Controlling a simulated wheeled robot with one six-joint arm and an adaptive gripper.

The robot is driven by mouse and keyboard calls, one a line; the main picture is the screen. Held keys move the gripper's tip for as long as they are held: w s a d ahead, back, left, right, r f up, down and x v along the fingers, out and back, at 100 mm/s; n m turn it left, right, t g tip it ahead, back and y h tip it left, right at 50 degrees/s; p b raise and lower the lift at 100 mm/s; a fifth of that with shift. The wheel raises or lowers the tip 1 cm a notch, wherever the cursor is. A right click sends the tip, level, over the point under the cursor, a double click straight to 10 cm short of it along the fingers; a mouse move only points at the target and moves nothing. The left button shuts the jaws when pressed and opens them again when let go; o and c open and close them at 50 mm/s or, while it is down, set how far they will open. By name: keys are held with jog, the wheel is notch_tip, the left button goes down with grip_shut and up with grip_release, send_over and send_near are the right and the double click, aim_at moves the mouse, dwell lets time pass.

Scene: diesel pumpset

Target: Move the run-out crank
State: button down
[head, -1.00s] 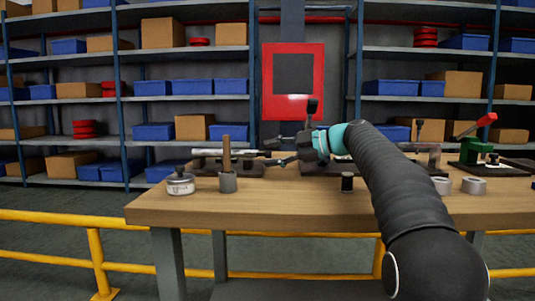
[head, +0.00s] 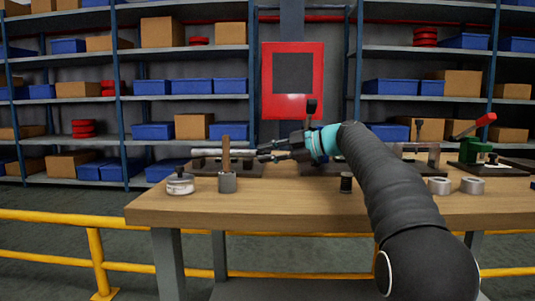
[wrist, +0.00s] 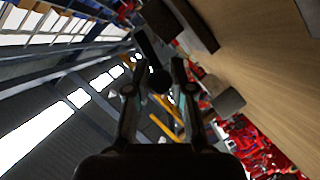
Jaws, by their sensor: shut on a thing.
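My gripper (head: 268,152) reaches left over the workbench, at the right end of a grey shaft (head: 215,152) on a dark base block. In the wrist view my gripper (wrist: 158,78) has its two fingers on either side of a dark round knob, which looks like the grip of the run-out crank (wrist: 158,81). A dark bar (wrist: 146,45) shows beyond the knob. The gripper is shut on the crank. In the head view the crank is small and mostly hidden by the fingers, so its exact angle is unclear.
A small black cylinder (head: 346,183) and grey rings (head: 472,186) lie to the right.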

jog(key=m+p, duration=0.1)
jog(key=p, duration=0.1)
jog(key=r+g+p, duration=0.1)
jog(key=p, duration=0.1)
jog(key=shift+w+r+m, duration=0.2)
jog(key=shift+w+m, duration=0.05)
jog(key=shift+m, duration=0.15)
jog(key=shift+w+m+g+h+p, duration=0.25)
jog(key=shift+m+g+p, duration=0.35)
jog(key=shift+p, duration=0.6)
jog(key=shift+s, duration=0.1)
jog(key=shift+f, duration=0.1)
jog(key=c, duration=1)
grip_release()
jog(key=shift+a, duration=0.15)
jog(key=v, duration=1.2)
